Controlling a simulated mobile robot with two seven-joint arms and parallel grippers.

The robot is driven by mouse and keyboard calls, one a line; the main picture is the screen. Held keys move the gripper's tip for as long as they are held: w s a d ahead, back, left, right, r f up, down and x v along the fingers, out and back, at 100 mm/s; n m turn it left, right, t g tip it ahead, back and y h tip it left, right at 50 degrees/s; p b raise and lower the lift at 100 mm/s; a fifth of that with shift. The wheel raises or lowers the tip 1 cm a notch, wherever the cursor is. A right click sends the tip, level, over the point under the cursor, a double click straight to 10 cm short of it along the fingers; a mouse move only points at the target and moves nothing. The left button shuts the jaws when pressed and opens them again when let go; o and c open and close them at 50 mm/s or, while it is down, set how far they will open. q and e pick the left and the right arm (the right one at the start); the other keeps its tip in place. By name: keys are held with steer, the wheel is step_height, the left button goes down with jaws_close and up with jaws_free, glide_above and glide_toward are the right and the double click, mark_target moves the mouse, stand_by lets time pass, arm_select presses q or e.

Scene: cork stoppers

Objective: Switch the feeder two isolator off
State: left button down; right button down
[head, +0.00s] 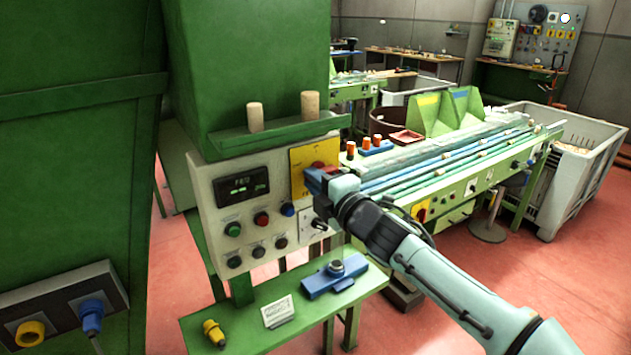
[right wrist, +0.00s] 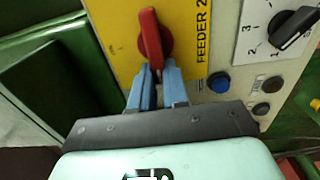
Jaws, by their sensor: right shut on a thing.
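The feeder two isolator is a red rotary handle (right wrist: 151,36) on a yellow plate (right wrist: 110,30) marked "FEEDER 2" in the right wrist view. Its lower end in that view lies between the blue fingertips of my right gripper (right wrist: 156,76), which is shut on it. In the head view the yellow plate (head: 301,160) sits at the right of the control panel, and a bit of the red handle (head: 318,165) shows above my right gripper (head: 313,180). The gripper hides the rest of the handle. My left gripper is not in view.
The grey control panel (head: 207,200) carries a display (head: 243,186), coloured buttons and a black selector (head: 319,224). Below, a green shelf (head: 245,322) holds a blue fixture (head: 334,278), a card (head: 278,311) and a yellow plug (head: 214,332). Corks (head: 310,104) stand on the ledge above.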

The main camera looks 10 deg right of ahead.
steer(key=c, duration=1.1)
jaws_free()
steer(key=shift+s+d, duration=0.1)
steer(key=v, duration=1.3)
steer(key=shift+s, duration=0.1)
